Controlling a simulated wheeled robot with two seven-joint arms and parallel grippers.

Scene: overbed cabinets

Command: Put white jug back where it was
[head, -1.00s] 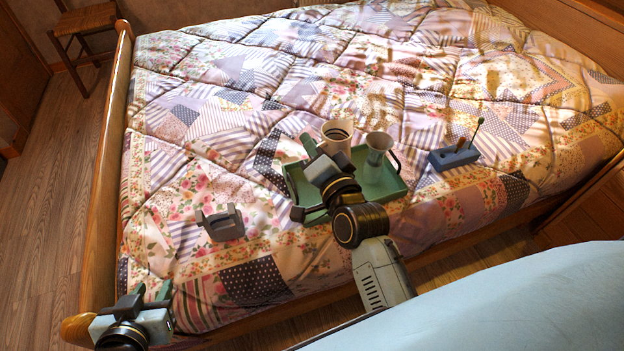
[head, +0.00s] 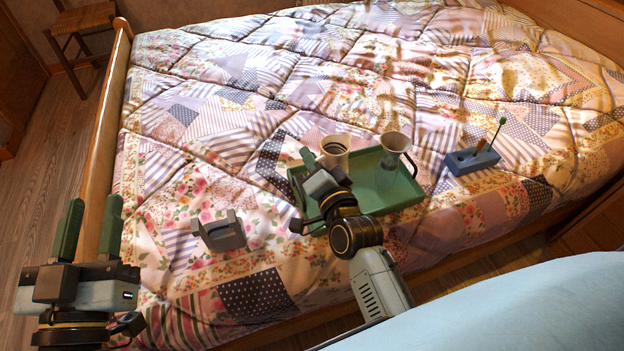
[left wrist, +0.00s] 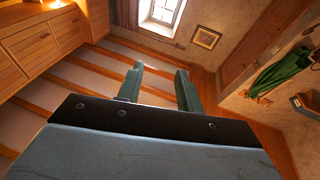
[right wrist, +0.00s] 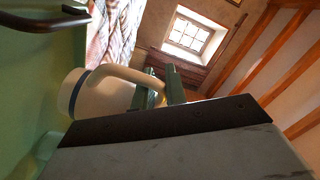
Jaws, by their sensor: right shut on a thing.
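The white jug (head: 337,160) with a dark band is at the back left of the green tray (head: 397,198) in the head view. In the right wrist view the white jug (right wrist: 98,98) shows its curved handle between the fingers. My right gripper (head: 307,158) is shut on that handle; it also shows in the right wrist view (right wrist: 160,72). I cannot tell whether the jug's base touches the tray. My left gripper (head: 96,200) is open and empty at the bed's left edge; its spread fingers show in the left wrist view (left wrist: 160,68).
A pale flared vessel (head: 392,152) stands in the tray, right of the jug. A blue block (head: 472,160) with upright sticks lies right of the tray. A grey holder (head: 220,234) sits left of it. The quilt (head: 235,130) behind is clear; the wooden bed rail (head: 108,120) runs along the left.

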